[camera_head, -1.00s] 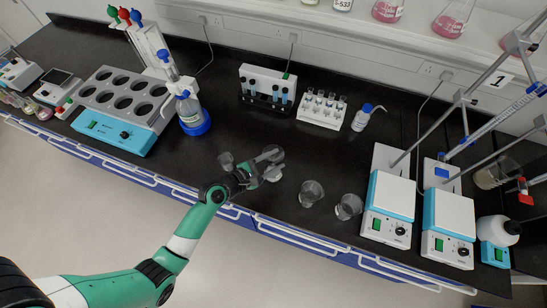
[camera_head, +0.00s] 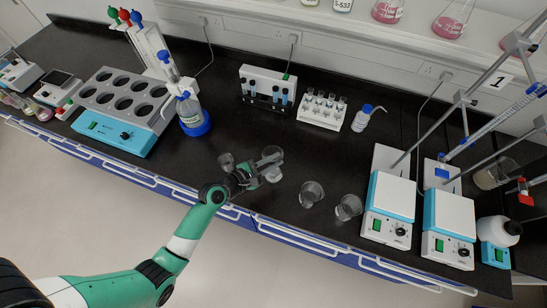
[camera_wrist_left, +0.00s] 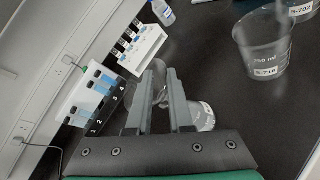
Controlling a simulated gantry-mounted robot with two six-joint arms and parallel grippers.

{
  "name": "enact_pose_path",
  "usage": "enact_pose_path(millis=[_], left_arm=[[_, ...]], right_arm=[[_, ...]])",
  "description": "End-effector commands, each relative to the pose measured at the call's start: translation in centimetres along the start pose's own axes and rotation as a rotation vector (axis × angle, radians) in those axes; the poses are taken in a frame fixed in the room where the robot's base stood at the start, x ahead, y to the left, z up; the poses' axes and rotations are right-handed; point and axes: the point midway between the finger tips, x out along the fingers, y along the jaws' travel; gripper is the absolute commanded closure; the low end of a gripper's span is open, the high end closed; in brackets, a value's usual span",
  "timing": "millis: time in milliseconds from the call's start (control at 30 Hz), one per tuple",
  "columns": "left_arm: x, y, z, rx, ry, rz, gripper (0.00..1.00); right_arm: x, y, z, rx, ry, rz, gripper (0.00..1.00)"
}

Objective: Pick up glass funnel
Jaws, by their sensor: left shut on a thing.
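The clear glass funnel (camera_head: 271,153) shows faintly on the black bench, just beyond the tips of my left gripper (camera_head: 253,170). In the left wrist view, my left gripper (camera_wrist_left: 161,82) has its two grey fingers close around a thin clear glass piece, which appears to be the funnel. The funnel's outline is hard to make out against the bench and the fingers partly hide it. A glass beaker (camera_wrist_left: 205,118) with a white label stands just beside the right finger. My right gripper is in neither view.
Two beakers (camera_head: 311,193) (camera_head: 348,206) stand to the right, and a small glass vessel (camera_head: 226,160) is just left of my gripper. Hot plates (camera_head: 388,208) stand farther right. Some bench between is clear.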

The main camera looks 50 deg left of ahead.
Motion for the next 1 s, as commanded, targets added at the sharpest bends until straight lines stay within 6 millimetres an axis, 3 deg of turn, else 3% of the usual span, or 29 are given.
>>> enact_pose_path(millis=[167,400,667,800,1000], left_arm=[[-0.1,-0.1,0.0,-0.001,0.006,-0.009,1.00],[-1.2,1.8,2.8,0.000,0.003,-0.005,1.00],[-7.1,2.0,8.2,0.001,0.001,-0.006,1.00],[-10.8,0.1,9.7,0.001,0.003,-0.010,1.00],[-14.1,-1.3,11.3,0.001,0.002,-0.007,1.00]], right_arm=[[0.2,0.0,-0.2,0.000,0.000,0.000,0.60],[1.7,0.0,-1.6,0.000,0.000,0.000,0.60],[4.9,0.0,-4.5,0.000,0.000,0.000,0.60],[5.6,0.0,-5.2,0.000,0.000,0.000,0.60],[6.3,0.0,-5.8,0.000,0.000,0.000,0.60]])
